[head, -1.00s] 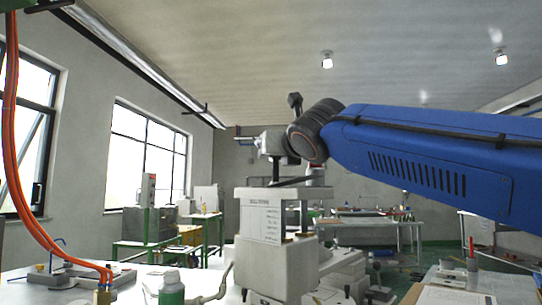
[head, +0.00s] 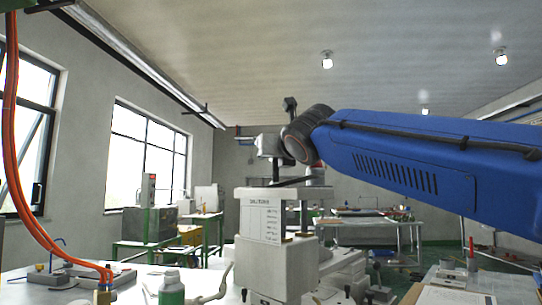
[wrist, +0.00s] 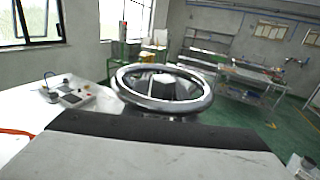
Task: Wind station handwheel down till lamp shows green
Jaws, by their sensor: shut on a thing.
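The station (head: 262,262) is a pale grey machine with a printed label, standing at the middle of the head view. The handwheel (wrist: 125,80) is a silver ring with a dark hub, just ahead of my wrist camera. My gripper (head: 270,146) is over the top of the station in the head view, at the end of my blue arm. It is shut on the handwheel, though the fingertips and their contact are hard to make out. A small red patch (head: 317,164) shows beside my wrist; I cannot tell whether it is the lamp. No green light is visible.
A green bottle (head: 171,290) and a brass fitting with orange hoses (head: 103,294) stand on the white bench at left. A bench with papers (head: 450,294) is at right. Other worktables are farther back, with open green floor between.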

